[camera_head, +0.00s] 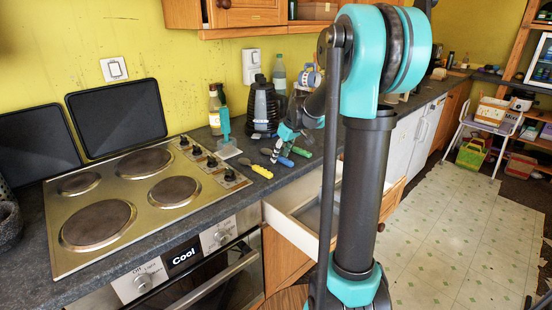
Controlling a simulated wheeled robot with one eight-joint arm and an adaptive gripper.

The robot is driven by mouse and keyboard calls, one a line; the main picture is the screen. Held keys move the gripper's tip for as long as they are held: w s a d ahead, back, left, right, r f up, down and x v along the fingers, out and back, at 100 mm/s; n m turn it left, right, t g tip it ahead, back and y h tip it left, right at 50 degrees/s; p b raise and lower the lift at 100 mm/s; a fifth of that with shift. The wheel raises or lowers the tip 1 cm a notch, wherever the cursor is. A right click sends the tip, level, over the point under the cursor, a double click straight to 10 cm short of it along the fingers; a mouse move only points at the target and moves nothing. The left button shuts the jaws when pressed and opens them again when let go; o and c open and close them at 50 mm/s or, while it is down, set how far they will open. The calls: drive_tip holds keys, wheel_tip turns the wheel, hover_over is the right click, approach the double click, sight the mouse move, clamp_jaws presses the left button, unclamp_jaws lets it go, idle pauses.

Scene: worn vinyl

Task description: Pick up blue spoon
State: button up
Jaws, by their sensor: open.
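The blue spoon (285,161) lies on the dark counter right of the stove. Its blue handle points toward the front edge, and its dark head lies toward the wall. My gripper (275,156) is just above the counter, pointing down at the blue spoon, and looks open. It appears small and partly overlaps the spoon, so I cannot tell whether its fingers touch it. A yellow-handled utensil (262,171) lies to the left, and a green-handled one (302,152) lies to the right, close by.
A black appliance (263,108), bottles (279,75) and a teal-handled utensil (225,125) stand behind. The stove (150,190) is on the left. An open white drawer (290,225) juts out below the counter. My arm hides part of the counter on the right.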

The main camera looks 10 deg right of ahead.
drive_tip(key=shift+f, duration=0.15)
idle(0.4)
clamp_jaws()
